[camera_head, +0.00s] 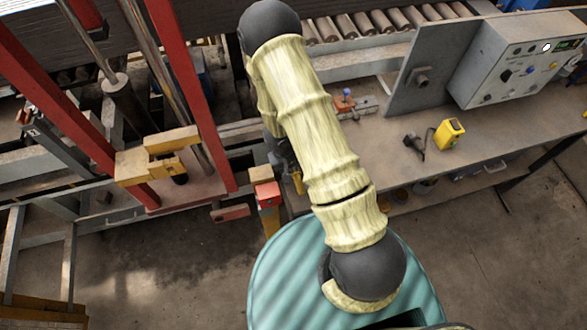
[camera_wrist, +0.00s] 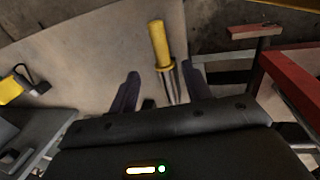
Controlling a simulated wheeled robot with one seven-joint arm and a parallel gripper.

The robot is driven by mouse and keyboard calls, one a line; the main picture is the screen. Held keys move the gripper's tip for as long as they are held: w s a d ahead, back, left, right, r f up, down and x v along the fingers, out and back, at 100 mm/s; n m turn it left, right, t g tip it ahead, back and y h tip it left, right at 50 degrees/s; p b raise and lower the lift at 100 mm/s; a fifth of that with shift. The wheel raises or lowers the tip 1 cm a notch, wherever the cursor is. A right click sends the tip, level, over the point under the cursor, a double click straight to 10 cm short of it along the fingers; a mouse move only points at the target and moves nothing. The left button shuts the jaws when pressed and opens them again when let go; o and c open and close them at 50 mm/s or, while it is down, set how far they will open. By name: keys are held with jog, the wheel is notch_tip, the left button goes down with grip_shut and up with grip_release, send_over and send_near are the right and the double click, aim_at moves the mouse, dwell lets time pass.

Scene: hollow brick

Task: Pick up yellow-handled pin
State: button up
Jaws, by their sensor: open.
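The pin has a yellow handle (camera_wrist: 159,44) and a metal shaft. In the wrist view its handle lies beyond my fingertips, and its shaft runs back toward the space between them, nearer the right finger. My gripper (camera_wrist: 160,74) is open, with one dark finger on each side of the shaft, and holds nothing that I can see. I cannot tell how far the pin is below the fingers. In the head view a small yellow piece (camera_head: 298,182), likely the handle, shows beside my arm at the bench's left end; my arm mostly hides the gripper there.
A yellow device (camera_head: 449,133) and a black object (camera_head: 414,145) lie on the bench (camera_head: 500,125), right of my arm. A grey control box (camera_head: 515,60) stands behind them. A red frame (camera_head: 185,90) with yellow blocks (camera_head: 158,160) rises at left. A red-topped post (camera_head: 268,195) stands close by.

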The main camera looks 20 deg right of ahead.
aim_at(298, 180)
jog(key=shift+d+f+b, duration=0.15)
jog(key=shift+f+b, duration=0.25)
jog(key=shift+f, duration=0.35)
jog(key=shift+d+f+b, duration=0.15)
jog(key=shift+f+b, duration=0.25)
jog(key=shift+f, duration=0.35)
jog(key=shift+f, duration=0.15)
jog(key=f, duration=0.1)
jog(key=f+b, duration=0.1)
jog(key=f, duration=0.2)
jog(key=shift+d+f+b, duration=0.4)
grip_shut()
jog(key=shift+r, duration=0.1)
